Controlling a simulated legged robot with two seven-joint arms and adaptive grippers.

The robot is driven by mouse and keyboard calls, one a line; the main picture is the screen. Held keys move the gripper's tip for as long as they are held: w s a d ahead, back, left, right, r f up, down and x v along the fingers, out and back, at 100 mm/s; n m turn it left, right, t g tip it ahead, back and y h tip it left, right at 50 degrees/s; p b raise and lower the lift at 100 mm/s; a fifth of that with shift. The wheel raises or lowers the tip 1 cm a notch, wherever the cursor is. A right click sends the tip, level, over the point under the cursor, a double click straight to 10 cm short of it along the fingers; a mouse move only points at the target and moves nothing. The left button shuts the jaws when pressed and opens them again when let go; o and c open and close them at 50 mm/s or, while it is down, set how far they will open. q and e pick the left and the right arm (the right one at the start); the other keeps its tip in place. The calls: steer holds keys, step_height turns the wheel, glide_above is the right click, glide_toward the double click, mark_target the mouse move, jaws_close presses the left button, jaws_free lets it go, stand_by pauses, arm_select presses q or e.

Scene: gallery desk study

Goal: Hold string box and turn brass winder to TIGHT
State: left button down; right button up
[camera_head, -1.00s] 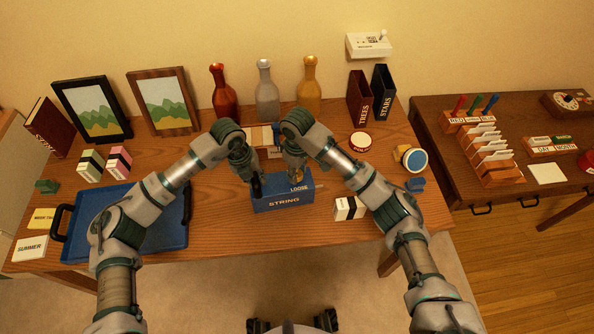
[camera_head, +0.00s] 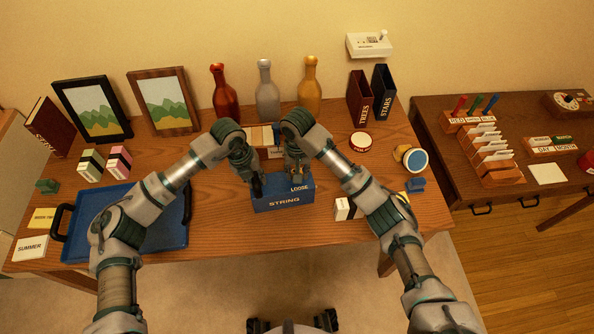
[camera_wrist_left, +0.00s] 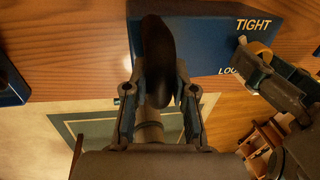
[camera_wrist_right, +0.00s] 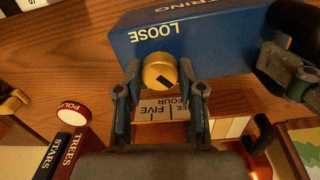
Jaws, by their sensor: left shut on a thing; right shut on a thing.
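The blue string box (camera_head: 268,205) stands at the table's front middle, with STRING on its front and LOOSE at its upper right. My left gripper (camera_head: 257,187) is shut on a dark rounded grip (camera_wrist_left: 157,50) at the box's left; TIGHT shows on the blue box (camera_wrist_left: 195,40) in the left wrist view. My right gripper (camera_head: 296,172) is shut on the brass winder (camera_wrist_right: 158,70), a round knob with a dark mark on its face, beside LOOSE. In the head view the right gripper mostly hides the winder. I cannot tell exactly where its mark points.
A blue tray (camera_head: 120,243) lies left of the box. A small black-and-white box (camera_head: 342,209) sits close to its right, partly behind my right arm. Three bottles (camera_head: 267,95) stand at the back. A round red-rimmed tin (camera_head: 360,142) lies behind my right arm.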

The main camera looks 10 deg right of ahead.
arm_select(q)
steer(key=shift+d, duration=0.1)
arm_select(e)
steer(key=m, duration=0.3)
steer(key=shift+m, duration=2)
steer(key=o, duration=1.2)
steer(key=shift+c, duration=0.2)
step_height(320, 180, up, 12)
steer(key=shift+w, duration=0.1)
